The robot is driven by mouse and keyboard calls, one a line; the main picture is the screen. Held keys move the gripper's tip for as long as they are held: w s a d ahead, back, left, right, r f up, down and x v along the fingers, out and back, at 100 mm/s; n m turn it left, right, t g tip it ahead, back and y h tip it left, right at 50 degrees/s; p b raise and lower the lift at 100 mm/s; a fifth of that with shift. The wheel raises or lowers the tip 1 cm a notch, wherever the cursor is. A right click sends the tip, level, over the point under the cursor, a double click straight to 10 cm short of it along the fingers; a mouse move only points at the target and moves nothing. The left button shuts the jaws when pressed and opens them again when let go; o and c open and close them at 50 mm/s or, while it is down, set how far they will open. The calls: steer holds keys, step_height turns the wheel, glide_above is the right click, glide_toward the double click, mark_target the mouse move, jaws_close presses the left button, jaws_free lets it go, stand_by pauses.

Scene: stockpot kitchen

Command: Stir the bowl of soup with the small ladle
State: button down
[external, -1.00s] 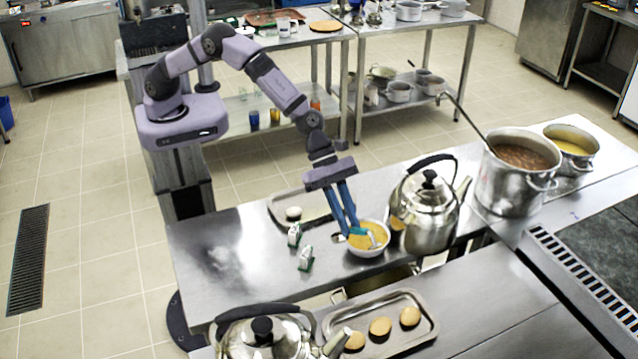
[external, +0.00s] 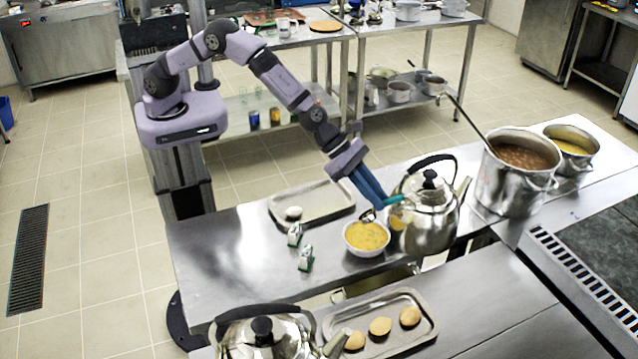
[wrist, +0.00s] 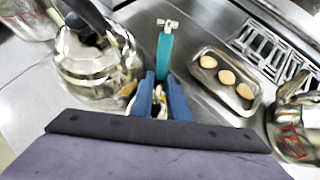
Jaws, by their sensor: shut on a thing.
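The small ladle has a teal handle (external: 395,199) and a metal head (external: 368,215). My gripper (external: 382,204) is shut on the ladle, with its blue fingers around the handle. The handle points right, close to the kettle; whether it touches is unclear. The ladle head is at the far rim of the white bowl of yellow soup (external: 367,238) and appears raised out of the soup. In the wrist view the teal handle (wrist: 165,58) sticks out beyond my gripper (wrist: 160,82), and the soup bowl is mostly hidden.
A shiny kettle (external: 428,215) stands just right of the bowl. Two small white-and-green items (external: 305,258) stand to its left, and a metal tray (external: 310,207) lies behind. A large stockpot (external: 512,180) stands further right. The counter at left is clear.

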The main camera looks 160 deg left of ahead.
mark_target(373, 219)
steer(key=shift+f, duration=0.1)
step_height(373, 219, down, 8)
steer(key=b, duration=0.8)
stand_by(0.3)
steer(key=shift+d, duration=0.1)
stand_by(0.5)
